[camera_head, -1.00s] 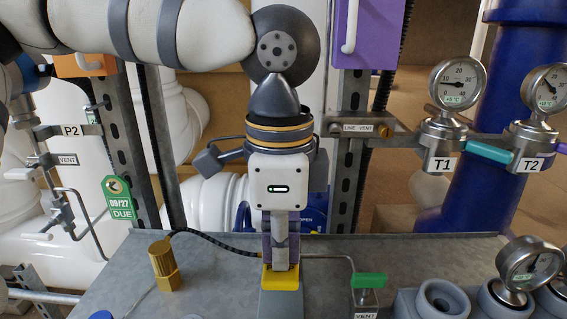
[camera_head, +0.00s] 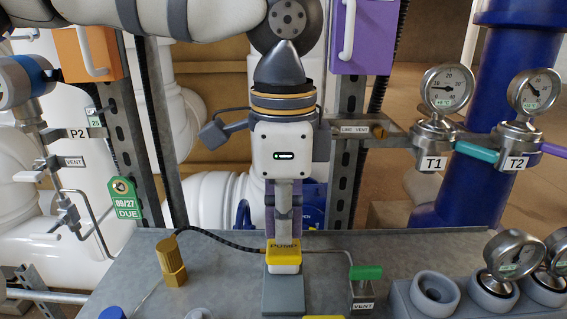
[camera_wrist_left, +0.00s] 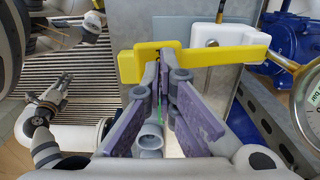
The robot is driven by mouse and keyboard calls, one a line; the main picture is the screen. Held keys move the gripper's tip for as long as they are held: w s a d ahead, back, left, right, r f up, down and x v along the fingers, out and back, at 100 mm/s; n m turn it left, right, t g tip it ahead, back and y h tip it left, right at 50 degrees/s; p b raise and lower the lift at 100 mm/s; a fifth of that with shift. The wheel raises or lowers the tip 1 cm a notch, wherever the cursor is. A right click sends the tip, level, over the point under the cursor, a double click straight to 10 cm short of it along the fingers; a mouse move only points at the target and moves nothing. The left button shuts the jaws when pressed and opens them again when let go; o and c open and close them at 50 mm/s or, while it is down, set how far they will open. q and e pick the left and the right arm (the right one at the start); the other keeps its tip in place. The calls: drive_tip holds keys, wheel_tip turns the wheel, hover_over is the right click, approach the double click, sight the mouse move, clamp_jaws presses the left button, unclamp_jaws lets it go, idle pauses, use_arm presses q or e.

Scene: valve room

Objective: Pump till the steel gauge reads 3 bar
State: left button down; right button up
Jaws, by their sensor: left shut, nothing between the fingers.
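The yellow pump lever (camera_head: 283,247), marked PUMP, sits above a grey block (camera_head: 283,297) on the steel bench. My left gripper (camera_head: 283,236) points down, shut and empty, with its fingertips at the lever's top; whether they touch it I cannot tell. In the left wrist view the lever (camera_wrist_left: 215,55) crosses beyond the closed fingertips (camera_wrist_left: 160,60). A round steel gauge (camera_head: 512,255) stands in a grey holder at the front right; its reading is too small to tell. Part of a dial marked bar (camera_wrist_left: 309,108) shows in the left wrist view.
A brass fitting (camera_head: 171,263) with a black hose stands left of the lever. A green-handled VENT valve (camera_head: 364,273) stands to the right. Thermometers T1 (camera_head: 447,91) and T2 (camera_head: 533,91) are behind.

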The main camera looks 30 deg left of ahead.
sight(284, 246)
use_arm(q)
drive_tip(key=shift+f, duration=2.2)
wheel_tip(284, 246, up, 5)
drive_tip(key=shift+r, duration=0.1)
idle(1.7)
idle(0.6)
idle(1.4)
